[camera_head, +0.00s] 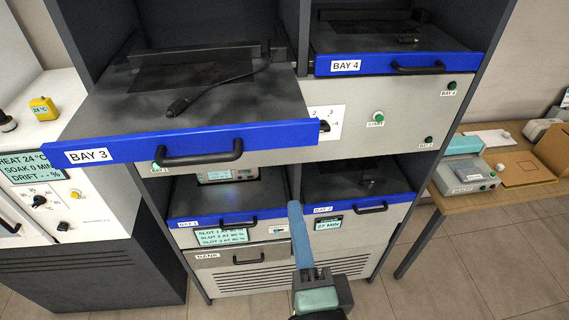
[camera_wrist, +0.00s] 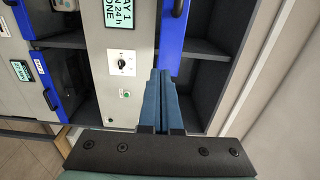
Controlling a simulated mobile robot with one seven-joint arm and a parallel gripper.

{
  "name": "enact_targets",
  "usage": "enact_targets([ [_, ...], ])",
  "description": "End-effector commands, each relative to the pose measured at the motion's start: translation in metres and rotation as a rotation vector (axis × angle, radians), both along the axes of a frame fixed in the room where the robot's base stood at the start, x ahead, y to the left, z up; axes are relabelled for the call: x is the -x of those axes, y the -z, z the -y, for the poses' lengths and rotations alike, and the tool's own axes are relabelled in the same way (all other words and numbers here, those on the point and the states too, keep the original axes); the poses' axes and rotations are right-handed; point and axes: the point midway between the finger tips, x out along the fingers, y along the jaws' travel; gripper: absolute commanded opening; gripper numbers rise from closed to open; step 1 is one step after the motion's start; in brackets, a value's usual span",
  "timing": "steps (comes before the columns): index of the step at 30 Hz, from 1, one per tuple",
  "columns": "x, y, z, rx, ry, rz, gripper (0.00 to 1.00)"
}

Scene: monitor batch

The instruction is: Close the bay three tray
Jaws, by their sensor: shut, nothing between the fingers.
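The bay three tray (camera_head: 120,98) is pulled well out of the upper left bay in the head view. It has a dark top, a blue front edge labelled BAY 3 and a black bar handle (camera_head: 203,155). A dark flat panel and a black cable with a plug lie on it. My gripper (camera_head: 294,206) is below and to the right of this tray's front, in front of the lower bays, and apart from the handle in the picture. Its blue fingers are shut together and empty, also in the wrist view (camera_wrist: 160,73).
The bay four tray (camera_head: 385,62) sits at the upper right, much further in. The bay one tray (camera_head: 228,210) and bay two tray (camera_head: 350,203) are below. A control panel with a dial (camera_wrist: 120,63) lies between levels. A wooden table (camera_head: 510,180) stands at right.

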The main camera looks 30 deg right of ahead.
Motion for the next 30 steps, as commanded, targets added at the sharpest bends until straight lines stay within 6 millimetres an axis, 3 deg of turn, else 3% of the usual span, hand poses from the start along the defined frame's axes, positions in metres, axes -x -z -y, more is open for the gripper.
enact_targets([
  [17, -0.050, 0.002, 0.015, 0.001, -0.002, 0.006, 0.00],
  [30, -0.070, 0.005, 0.023, 0.001, 0.002, 0.006, 0.00],
])
